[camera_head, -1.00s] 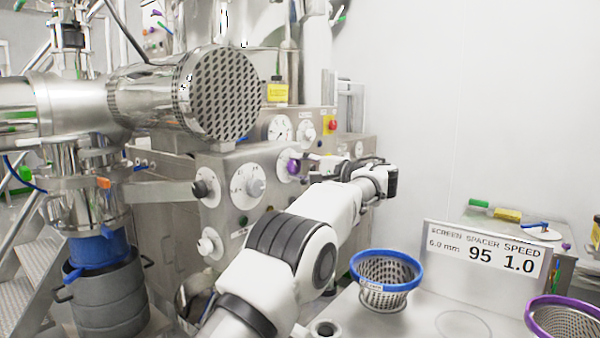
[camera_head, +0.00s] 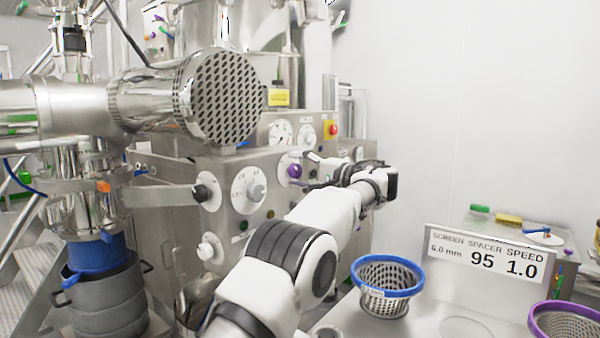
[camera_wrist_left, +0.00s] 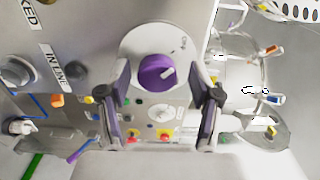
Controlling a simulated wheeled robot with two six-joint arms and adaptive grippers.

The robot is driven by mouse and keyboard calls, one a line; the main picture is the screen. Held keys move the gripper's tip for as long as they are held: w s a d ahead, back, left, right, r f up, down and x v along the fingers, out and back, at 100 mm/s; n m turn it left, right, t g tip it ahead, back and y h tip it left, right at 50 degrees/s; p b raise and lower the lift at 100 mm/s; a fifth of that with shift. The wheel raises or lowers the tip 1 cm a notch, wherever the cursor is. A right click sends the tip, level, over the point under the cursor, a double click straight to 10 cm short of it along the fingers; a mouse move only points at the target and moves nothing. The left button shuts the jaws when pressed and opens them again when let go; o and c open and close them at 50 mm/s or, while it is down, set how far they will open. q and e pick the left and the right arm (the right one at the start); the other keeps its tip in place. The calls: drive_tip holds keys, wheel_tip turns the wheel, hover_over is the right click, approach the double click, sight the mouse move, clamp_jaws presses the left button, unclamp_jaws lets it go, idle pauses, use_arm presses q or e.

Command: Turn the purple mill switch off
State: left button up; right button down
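The purple mill switch (camera_head: 294,171) is a round knob on a white dial, on the side of the grey control cabinet. In the left wrist view the purple knob (camera_wrist_left: 157,73) sits between and just beyond my left gripper's fingers, with a pale pointer mark toward its upper right. My left gripper (camera_head: 312,170) is close to the knob in the head view. Its two fingers (camera_wrist_left: 161,100) are spread wide, one on each side of the dial, with nothing held. I cannot tell whether they touch the dial plate. My right gripper is not in view.
Other dials, such as a large white one (camera_head: 248,190), and a red button (camera_head: 331,129) are on the cabinet. A blue-rimmed basket (camera_head: 387,266) and a sign (camera_head: 485,258) stand on the bench at right. A large perforated steel cylinder end (camera_head: 222,98) overhangs the panel.

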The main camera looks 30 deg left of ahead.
use_arm(q)
drive_tip(key=shift+f, duration=0.1)
drive_tip(key=d, duration=1.2)
drive_tip(key=shift+s, duration=0.45)
